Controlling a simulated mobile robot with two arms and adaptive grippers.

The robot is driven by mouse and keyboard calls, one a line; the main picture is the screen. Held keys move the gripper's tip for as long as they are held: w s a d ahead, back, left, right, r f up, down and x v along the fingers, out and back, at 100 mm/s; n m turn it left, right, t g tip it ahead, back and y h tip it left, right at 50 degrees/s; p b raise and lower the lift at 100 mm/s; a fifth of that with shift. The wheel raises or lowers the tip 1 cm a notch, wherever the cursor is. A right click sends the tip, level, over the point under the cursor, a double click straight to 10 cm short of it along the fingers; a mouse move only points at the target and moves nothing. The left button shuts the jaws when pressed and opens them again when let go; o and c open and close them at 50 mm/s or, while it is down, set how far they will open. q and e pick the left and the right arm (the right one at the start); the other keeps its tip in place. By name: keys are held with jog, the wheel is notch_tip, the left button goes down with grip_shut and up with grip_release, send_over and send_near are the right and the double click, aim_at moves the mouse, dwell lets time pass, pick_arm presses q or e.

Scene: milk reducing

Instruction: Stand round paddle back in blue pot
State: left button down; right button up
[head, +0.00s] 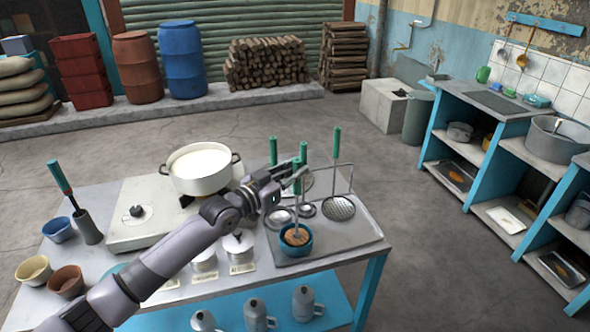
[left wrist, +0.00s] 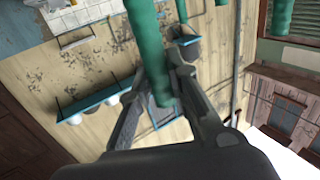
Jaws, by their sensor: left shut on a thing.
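The blue pot (head: 306,248) stands on the grey tray at the right end of the table. The round paddle (head: 303,153) has a green handle, and a round brown part shows inside the pot's rim. My left gripper (head: 297,178) is above the pot, shut on the green handle, with the paddle roughly upright. In the left wrist view the green handle (left wrist: 147,50) runs between the two fingers (left wrist: 160,92). I cannot tell whether the paddle touches the pot's bottom. My right gripper is not in view.
Ladles and a skimmer (head: 341,207) with green handles stand close behind and right of the pot. A white pan of milk (head: 201,183) sits on the stove to the left. The tray's front right is clear.

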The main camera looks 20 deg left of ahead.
pick_arm(q)
jog(key=shift+f, duration=0.25)
jog(key=c, duration=1.5)
grip_release()
jog(key=shift+o, duration=0.3)
jog(key=shift+s+f, duration=0.1)
jog(key=shift+f, duration=0.05)
jog(key=v, duration=1.2)
